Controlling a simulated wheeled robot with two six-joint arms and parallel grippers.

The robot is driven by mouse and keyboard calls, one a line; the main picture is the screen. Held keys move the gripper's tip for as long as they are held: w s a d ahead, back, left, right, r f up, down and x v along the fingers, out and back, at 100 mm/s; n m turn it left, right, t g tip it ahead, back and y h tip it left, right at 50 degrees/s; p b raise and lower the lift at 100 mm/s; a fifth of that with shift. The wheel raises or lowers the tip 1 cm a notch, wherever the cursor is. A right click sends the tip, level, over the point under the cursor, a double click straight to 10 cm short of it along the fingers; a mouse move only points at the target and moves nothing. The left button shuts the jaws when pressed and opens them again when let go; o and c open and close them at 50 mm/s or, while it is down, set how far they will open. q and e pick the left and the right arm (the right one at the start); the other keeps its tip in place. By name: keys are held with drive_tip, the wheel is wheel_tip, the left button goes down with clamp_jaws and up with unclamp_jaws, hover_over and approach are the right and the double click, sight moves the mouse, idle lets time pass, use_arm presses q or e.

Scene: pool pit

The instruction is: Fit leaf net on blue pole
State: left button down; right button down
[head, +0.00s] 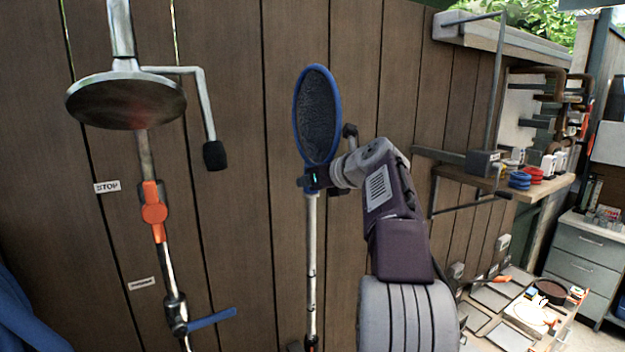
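The leaf net (317,115), an oval dark mesh in a blue rim, stands upright in front of the wooden wall in the head view. My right gripper (315,179) is at the net's neck and appears shut on it; its fingers hide most of the neck. A pale pole (311,265) stands upright directly below the net, with a blue part near its top and a dark, reddish part at the bottom. Whether the net's neck sits on the pole or just above it, I cannot tell. My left gripper is not in view.
A shower pipe with a round head (126,98), an orange valve (154,212) and a blue lever (211,318) are at the left. A shelf (462,178) with colored rings is at the right. A low bench (510,338) holds several small items. The plank wall (235,180) is close behind.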

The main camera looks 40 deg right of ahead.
idle(0.4)
drive_tip(key=shift+c, duration=2.1)
unclamp_jaws()
drive_tip(key=shift+s, duration=0.1)
drive_tip(key=p+v, duration=0.1)
drive_tip(key=v, duration=1)
